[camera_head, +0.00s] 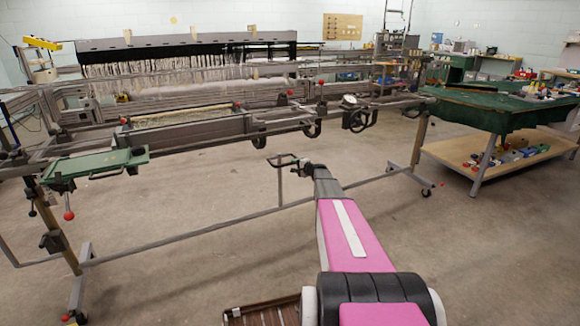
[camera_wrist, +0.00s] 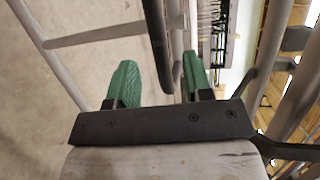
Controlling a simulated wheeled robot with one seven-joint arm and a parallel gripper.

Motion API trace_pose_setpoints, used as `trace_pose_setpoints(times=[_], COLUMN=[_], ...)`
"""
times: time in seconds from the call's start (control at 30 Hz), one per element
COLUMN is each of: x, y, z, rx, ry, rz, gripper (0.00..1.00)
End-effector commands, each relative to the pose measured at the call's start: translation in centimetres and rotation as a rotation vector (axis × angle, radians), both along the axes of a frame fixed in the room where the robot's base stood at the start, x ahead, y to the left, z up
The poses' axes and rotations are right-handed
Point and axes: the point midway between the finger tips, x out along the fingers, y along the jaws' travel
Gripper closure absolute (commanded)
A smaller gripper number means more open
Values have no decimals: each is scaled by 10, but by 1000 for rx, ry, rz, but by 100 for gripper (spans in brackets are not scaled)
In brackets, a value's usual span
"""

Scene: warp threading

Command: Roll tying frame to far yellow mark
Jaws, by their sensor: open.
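The tying frame (camera_head: 190,234) is a long grey metal frame on castered legs, spanning the head view from left to right. It carries a green plate and red-knobbed levers at its left end. My gripper (camera_head: 306,166) is beside a thin grey handle bracket (camera_head: 281,162) near the middle of the frame. In the wrist view the green-padded fingers of my gripper (camera_wrist: 160,78) are apart, with a dark bar (camera_wrist: 155,32) running between them. I cannot tell if either pad touches the bar. I make out no yellow mark on the floor.
A loom with hanging pale threads (camera_head: 190,66) stands behind the frame. A green-topped table (camera_head: 485,106) with a loaded lower shelf is close to the frame's right end. A brown slatted item (camera_head: 262,314) lies at the bottom. The concrete floor in front is mostly clear.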

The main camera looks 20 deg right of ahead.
Motion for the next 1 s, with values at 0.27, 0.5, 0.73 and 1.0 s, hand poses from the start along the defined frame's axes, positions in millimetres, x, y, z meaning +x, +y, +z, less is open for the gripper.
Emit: trace_pose_setpoints(times=[0.27,0.5,0.73,1.0], x=[-36,-37,-38,-102], y=[-20,-22,-21,56], z=[8,8,8,1], rx=[1,1,-1,-155], ry=[0,0,0,77], rz=[-1,0,1,160], gripper=[54,54,54,54])
